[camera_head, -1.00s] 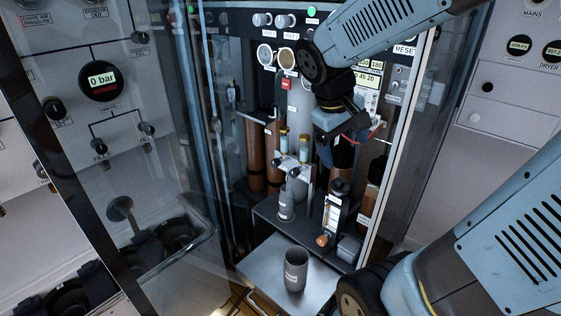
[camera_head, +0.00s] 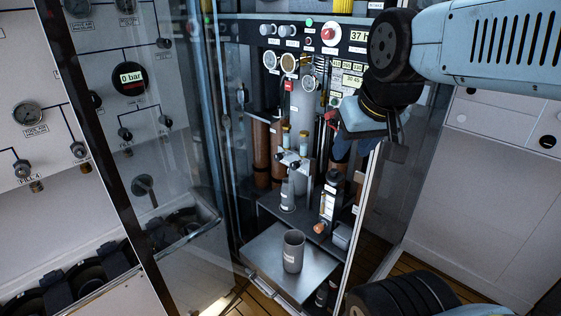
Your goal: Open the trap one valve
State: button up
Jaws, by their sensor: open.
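The trap one valve cannot be told for certain, as the labels are too small to read. Small fittings with dark knobs (camera_head: 289,158) sit in the middle of the open cabinet, below two small vials with yellowish tops (camera_head: 303,137). My gripper (camera_head: 333,120) is at the cabinet's right side, above and to the right of these fittings and apart from them. A red part shows at its left end. Its jaws are open, though the fingertips are small and partly hidden by my wrist.
A grey cup (camera_head: 293,252) stands on a pulled-out metal shelf (camera_head: 262,262). Glass doors flank the cabinet; the right door's edge (camera_head: 362,215) is close to my arm. Gauges (camera_head: 289,63) and a red button (camera_head: 328,35) are along the top. A 0 bar display (camera_head: 131,78) is at left.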

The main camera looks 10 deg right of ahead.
aim_at(278, 157)
jog(key=u, duration=0.65)
jog(key=k, duration=0.6)
jog(key=z, duration=0.55)
jog(key=i, duration=1)
